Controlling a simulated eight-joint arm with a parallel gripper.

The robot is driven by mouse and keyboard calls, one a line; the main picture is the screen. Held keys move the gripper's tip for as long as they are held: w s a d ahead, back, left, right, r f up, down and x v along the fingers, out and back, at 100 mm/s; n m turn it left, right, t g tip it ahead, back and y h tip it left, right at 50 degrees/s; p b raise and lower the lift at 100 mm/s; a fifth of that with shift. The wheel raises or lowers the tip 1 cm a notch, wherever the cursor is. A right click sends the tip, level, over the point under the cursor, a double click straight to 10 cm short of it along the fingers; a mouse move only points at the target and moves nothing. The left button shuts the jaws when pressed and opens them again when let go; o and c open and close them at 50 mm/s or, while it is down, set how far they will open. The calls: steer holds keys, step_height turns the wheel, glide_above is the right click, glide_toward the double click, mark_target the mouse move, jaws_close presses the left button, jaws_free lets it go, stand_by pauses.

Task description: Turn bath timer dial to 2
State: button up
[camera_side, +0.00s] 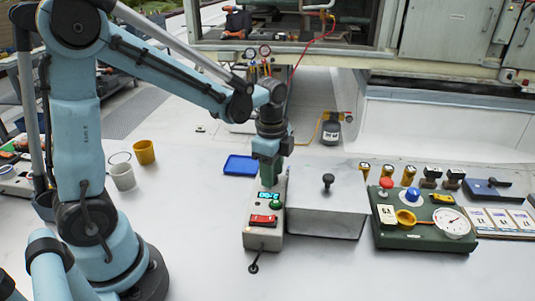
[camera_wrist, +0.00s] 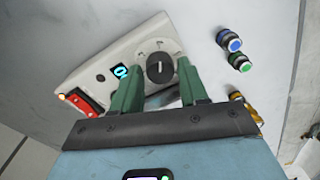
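In the side view my gripper (camera_side: 268,182) is over the box's far end and hides the dial.
A grey metal box (camera_side: 318,210) with a black knob stands close right of the timer. A green gauge panel (camera_side: 425,235) is further right. A blue tray (camera_side: 240,166) lies behind. Yellow (camera_side: 144,152) and white (camera_side: 123,177) cups stand left, with clear surface between.

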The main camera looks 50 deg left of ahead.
steer(key=shift+r, duration=0.1)
step_height(320, 180, up, 12)
steer(key=shift+s, duration=0.2)
stand_by(0.4)
steer(key=shift+d, duration=0.1)
steer(key=s+d+f+n+t, duration=0.2)
steer(key=s+f+n+t, duration=0.3)
steer(key=n, duration=0.7)
steer(key=shift+s+d+n+t, duration=0.3)
steer(key=shift+s+n+t, duration=0.1)
steer(key=shift+s+t, duration=0.6)
steer(key=shift+s, duration=0.15)
